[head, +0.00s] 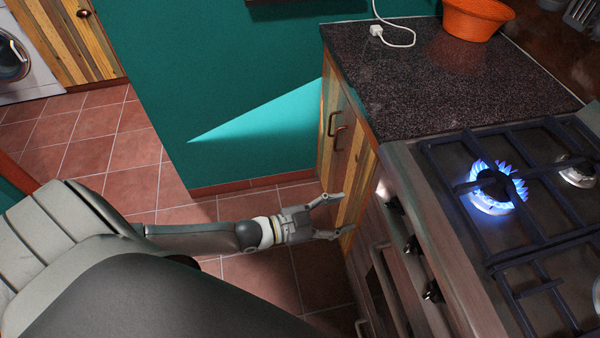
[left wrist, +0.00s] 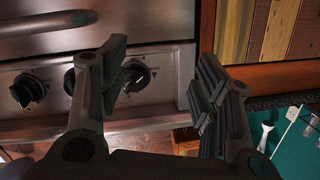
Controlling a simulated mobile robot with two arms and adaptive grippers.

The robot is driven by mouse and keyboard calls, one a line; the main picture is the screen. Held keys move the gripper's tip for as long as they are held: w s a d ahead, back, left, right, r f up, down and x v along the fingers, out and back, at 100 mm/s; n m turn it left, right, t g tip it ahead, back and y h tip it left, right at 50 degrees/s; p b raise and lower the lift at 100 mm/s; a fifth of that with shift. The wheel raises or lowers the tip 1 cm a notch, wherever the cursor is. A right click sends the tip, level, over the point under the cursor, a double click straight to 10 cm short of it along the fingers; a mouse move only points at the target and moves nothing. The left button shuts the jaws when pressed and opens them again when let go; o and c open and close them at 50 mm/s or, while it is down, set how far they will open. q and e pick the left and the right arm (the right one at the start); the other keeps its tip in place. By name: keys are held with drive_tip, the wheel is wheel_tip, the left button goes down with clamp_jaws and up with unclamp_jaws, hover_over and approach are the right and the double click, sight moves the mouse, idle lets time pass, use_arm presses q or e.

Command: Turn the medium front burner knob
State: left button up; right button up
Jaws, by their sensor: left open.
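The stove front carries a row of black knobs: a far knob (head: 394,204), a middle knob (head: 412,245) and a near knob (head: 432,292). No visible label tells which is the medium front burner knob. My left gripper (head: 338,217) is open and empty, left of the far knob and apart from it in the head view. The knob nearest the cabinet (left wrist: 137,77) shows just beside one finger, which partly hides another knob (left wrist: 70,80). A third knob (left wrist: 28,90) is clear. My right gripper is not in view.
A burner (head: 497,188) burns with a blue flame under the black grates. An oven handle (head: 385,285) runs below the knobs. A wooden cabinet (head: 338,140) with a dark countertop (head: 440,85) adjoins the stove. An orange bowl (head: 476,18) stands on it. The tiled floor is clear.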

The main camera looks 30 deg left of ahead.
use_arm(q)
drive_tip(key=s+a+f+n+g+y, duration=0.1)
drive_tip(key=a+f+n+y, duration=0.1)
drive_tip(key=f, duration=0.7)
drive_tip(key=s+a+f+n+g+y+p, duration=0.1)
drive_tip(key=s+a+f+y, duration=0.1)
drive_tip(key=a+f+y, duration=0.2)
wheel_tip(320, 180, down, 6)
drive_tip(key=a, duration=0.3)
drive_tip(key=shift+n, duration=0.4)
